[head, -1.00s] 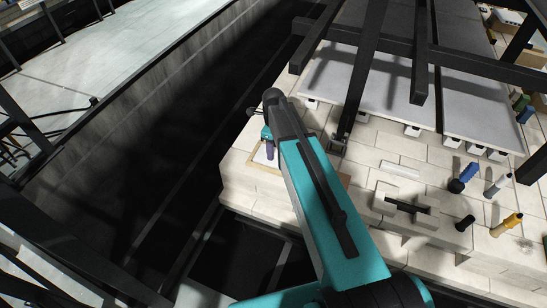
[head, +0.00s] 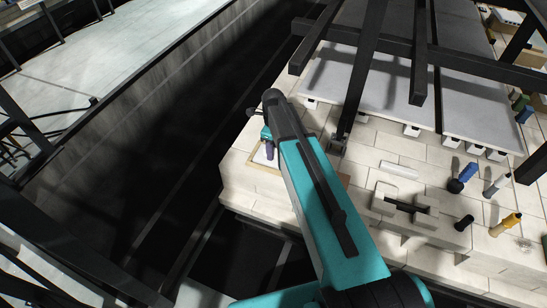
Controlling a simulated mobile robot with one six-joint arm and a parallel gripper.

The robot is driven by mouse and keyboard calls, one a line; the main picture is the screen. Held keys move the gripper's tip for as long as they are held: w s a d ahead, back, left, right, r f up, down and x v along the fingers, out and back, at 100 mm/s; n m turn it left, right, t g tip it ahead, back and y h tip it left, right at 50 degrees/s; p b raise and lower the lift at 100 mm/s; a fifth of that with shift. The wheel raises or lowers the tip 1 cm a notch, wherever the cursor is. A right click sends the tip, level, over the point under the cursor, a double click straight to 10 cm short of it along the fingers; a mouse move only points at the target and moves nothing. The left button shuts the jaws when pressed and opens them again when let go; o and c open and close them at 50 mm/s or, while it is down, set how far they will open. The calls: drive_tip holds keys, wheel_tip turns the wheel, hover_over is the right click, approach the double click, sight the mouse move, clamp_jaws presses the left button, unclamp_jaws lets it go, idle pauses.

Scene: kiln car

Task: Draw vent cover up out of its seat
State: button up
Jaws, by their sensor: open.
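My gripper (head: 268,151) is small in the head view, at the far end of my teal and black arm. It points down over a pale square panel (head: 260,159) with a tan border, near the left corner of the pale brick deck. The panel looks like the vent cover's place, but my arm hides its middle and right part. The cover itself cannot be made out clearly. My gripper is open; whether its fingers stand around or touch anything is hidden.
Grey slabs (head: 375,75) lie on small white supports behind dark beams (head: 420,50). A pale slotted block (head: 390,211) and several loose tools, including a yellow-handled one (head: 506,225), lie to the right. The deck (head: 240,190) ends at a dark gap on the left.

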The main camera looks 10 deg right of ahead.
drive_tip(key=shift+c, duration=0.2)
clamp_jaws()
drive_tip(key=shift+r, duration=0.45)
idle(0.6)
drive_tip(key=shift+r+p, duration=1.65)
drive_tip(key=shift+r, duration=0.6)
